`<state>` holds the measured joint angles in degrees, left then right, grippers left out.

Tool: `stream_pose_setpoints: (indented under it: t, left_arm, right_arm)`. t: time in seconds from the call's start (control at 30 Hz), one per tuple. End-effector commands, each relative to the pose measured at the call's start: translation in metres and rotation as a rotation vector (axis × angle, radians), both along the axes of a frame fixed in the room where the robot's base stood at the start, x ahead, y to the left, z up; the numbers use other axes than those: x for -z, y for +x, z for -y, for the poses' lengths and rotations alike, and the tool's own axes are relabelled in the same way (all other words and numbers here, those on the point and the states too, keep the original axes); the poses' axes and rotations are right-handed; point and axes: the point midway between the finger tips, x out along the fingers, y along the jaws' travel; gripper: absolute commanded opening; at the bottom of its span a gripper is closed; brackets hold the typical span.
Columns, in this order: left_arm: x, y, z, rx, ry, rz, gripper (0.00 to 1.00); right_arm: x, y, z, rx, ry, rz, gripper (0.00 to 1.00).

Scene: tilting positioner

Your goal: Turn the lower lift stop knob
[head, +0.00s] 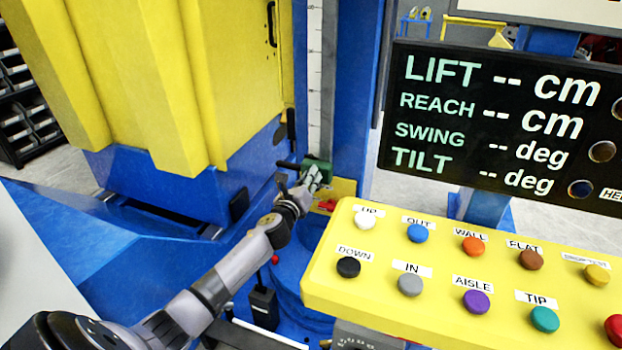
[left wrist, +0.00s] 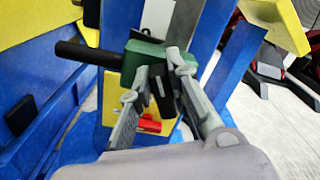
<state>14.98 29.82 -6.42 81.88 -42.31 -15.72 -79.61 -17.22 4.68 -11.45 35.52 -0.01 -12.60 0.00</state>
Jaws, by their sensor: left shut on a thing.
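The lower lift stop is a green block (head: 321,165) at the foot of the scaled column in the head view. It also shows in the left wrist view (left wrist: 146,50), with a black bar (left wrist: 75,50) sticking out to the left. A dark knob (left wrist: 163,97) on its near side shows between the fingers of my left gripper (left wrist: 161,76). My left gripper (head: 312,178) is shut on this knob, one finger on each side. The fingers hide part of the knob, and its turn angle cannot be read. My right gripper is not in view.
A yellow plate with a red piece (left wrist: 149,124) lies just below the stop. A yellow button panel (head: 440,262) and a black display (head: 490,120) stand to the right. A big yellow and blue machine body (head: 150,90) fills the left.

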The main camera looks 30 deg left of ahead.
Motion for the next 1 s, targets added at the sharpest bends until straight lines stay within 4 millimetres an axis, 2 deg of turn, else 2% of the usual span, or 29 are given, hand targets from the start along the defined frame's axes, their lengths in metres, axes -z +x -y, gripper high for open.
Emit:
stream_pose_setpoints:
  t: [0.7,1.0]
  left_arm:
    - [0.011,-0.002,-0.009,-0.001,-0.662,0.160,0.00]
    - [0.015,-0.003,-0.011,-0.001,-0.891,0.215,0.00]
  right_arm:
    - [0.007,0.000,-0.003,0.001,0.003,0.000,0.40]
    - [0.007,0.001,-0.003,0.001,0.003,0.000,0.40]
